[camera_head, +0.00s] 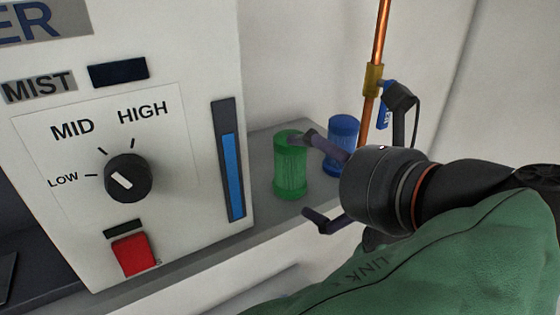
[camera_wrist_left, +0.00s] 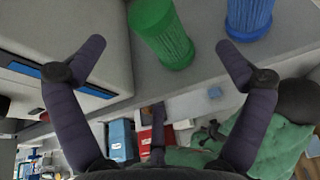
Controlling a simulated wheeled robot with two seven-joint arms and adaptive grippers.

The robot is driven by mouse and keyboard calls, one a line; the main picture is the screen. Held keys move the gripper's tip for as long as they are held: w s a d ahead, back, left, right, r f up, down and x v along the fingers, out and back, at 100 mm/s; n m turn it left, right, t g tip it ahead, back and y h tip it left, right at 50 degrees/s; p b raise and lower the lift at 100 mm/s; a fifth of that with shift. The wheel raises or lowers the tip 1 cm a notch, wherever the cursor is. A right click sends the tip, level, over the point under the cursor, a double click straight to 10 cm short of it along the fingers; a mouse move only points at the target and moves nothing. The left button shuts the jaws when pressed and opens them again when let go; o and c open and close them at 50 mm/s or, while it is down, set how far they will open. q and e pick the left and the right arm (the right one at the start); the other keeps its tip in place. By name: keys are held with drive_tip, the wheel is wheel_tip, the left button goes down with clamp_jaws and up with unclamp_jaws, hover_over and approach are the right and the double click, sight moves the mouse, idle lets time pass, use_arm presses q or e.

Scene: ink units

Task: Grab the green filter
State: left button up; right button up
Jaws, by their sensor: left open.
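The green filter (camera_head: 289,172) is a ribbed cylinder with a smooth cap, standing upright on the grey shelf beside the white machine. In the left wrist view the green filter (camera_wrist_left: 163,35) lies ahead, between and slightly beyond my open fingertips, with gaps on both sides. My left gripper (camera_head: 308,178) is open and empty at the right of the filter. One finger overlaps the filter's upper right in the head view; I cannot tell whether it touches. My left gripper also shows in the wrist view (camera_wrist_left: 160,48). My right gripper is not in view.
A blue filter (camera_head: 343,131) stands behind and right of the green one, close to my gripper.

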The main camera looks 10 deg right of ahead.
sight(293, 163)
use_arm(q)
drive_tip(key=x, duration=0.3)
drive_tip(key=shift+w+a+r, duration=0.15)
drive_tip(key=shift+w+a+p, duration=0.3)
drive_tip(key=shift+w+a, duration=0.05)
drive_tip(key=shift+w, duration=0.15)
drive_tip(key=x, duration=0.3)
drive_tip(key=shift+w+a+f, duration=0.1)
drive_tip(key=shift+w+f, duration=0.05)
drive_tip(key=shift+f, duration=0.1)
drive_tip(key=shift+s, duration=0.2)
drive_tip(key=c, duration=1.3)
